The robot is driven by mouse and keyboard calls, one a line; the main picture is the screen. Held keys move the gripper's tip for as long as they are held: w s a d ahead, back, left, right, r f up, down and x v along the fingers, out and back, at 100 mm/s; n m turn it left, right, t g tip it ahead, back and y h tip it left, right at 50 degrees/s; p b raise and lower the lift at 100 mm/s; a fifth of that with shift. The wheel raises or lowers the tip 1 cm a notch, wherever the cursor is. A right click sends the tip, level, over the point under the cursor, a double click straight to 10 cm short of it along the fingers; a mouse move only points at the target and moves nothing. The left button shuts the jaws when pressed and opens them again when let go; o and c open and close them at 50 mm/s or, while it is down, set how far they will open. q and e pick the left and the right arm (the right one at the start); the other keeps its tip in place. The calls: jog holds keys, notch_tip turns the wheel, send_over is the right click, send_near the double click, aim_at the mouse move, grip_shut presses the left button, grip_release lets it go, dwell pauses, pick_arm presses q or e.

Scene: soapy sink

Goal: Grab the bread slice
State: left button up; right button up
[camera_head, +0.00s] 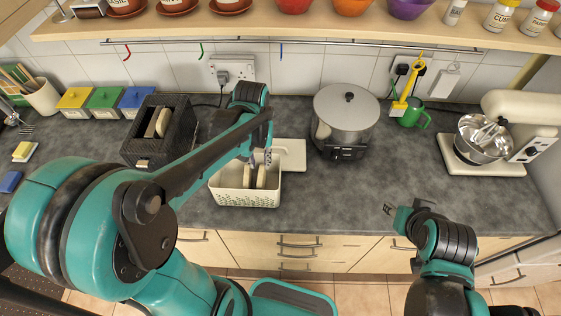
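Two bread slices stand upright in a cream perforated basket (246,199) on the counter: a left slice (247,177) and a right slice (261,178). My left gripper (261,158) points down over the basket, its fingers just above or beside the right slice. Whether they touch or pinch it is not clear. More bread (158,123) shows in the slot of a black toaster (177,138) to the left. My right gripper (391,209) is low near the counter's front edge, away from the bread; its fingers are too small to read.
A white board (293,153) lies behind the basket. A lidded grey pot (346,112) stands to its right, with a green mug (413,112) and a stand mixer (505,135) farther right. Counter is clear right of the basket. A shelf (330,27) runs above.

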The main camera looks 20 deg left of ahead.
aim_at(261, 174)
pick_arm(q)
jog(key=shift+w+f, duration=0.1)
jog(key=shift+w, duration=0.15)
jog(key=shift+f, duration=0.4)
notch_tip(261, 174, down, 7)
jog(key=shift+s+a+r+b, duration=0.1)
jog(key=shift+s+b, duration=0.05)
jog(key=shift+b, duration=0.95)
grip_shut()
